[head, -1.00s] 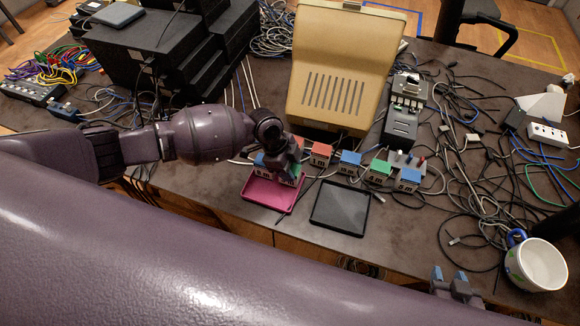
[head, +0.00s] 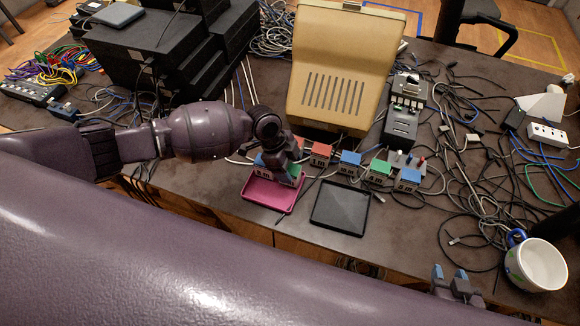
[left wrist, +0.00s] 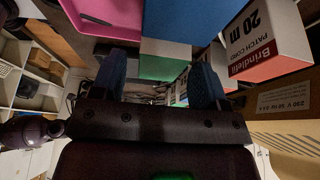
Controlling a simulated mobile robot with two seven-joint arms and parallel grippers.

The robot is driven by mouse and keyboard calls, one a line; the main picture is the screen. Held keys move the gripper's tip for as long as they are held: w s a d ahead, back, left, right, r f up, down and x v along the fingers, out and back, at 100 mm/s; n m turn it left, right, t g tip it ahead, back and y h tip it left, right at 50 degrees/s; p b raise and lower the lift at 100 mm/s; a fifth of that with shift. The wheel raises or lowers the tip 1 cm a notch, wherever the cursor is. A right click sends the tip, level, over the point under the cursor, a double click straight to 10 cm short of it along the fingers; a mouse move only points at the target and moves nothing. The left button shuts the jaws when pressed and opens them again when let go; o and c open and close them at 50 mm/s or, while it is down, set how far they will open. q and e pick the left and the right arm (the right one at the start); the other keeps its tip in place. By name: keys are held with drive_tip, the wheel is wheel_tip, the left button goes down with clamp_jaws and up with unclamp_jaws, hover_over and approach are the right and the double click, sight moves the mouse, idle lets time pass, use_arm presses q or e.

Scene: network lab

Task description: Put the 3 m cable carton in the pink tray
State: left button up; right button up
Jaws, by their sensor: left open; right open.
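The pink tray (head: 268,194) lies at the table's front edge; its wall also shows at the upper left of the left wrist view (left wrist: 118,14). My left gripper (head: 284,160) is over the cartons right behind the tray. In the left wrist view its two fingers (left wrist: 158,82) are spread, with a green-faced carton (left wrist: 163,66) visible beyond and between them. I cannot tell whether they touch it. I cannot read which carton is 3 m. My right gripper (head: 451,276) is open and empty.
A red carton (head: 321,153), a blue one (head: 349,162), a green one (head: 378,171) and another blue one (head: 408,179) stand to the right. A black tray (head: 340,208) lies beside the pink one. A beige case (head: 342,75) stands behind. Loose cables and a mug (head: 538,266) fill the right.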

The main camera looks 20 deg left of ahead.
use_arm(q)
drive_tip(key=v, duration=1.1)
drive_tip(key=s+d+f+n+t+h, duration=0.2)
drive_tip(key=s+d+f+n+t, duration=0.3)
drive_tip(key=f+n+t, duration=0.15)
drive_tip(key=s+a+n+t, duration=0.1)
drive_tip(key=a+n, duration=0.1)
drive_tip(key=s+a+f+n+t+y, duration=0.1)
drive_tip(key=s+n, duration=0.1)
drive_tip(key=s+a+f+n+t+y, duration=0.1)
drive_tip(key=s+a+n+t, duration=0.1)
drive_tip(key=shift+s+a+n, duration=0.15)
drive_tip(key=shift+a+n, duration=0.2)
drive_tip(key=s+a+f+n+t+y, duration=0.1)
drive_tip(key=s+a+n+y, duration=0.3)
drive_tip(key=s+a, duration=0.3)
drive_tip(key=shift+s+a+y, duration=0.3)
drive_tip(key=shift+s+a, duration=0.05)
drive_tip(key=shift+a, duration=0.2)
drive_tip(key=shift+t, duration=0.25)
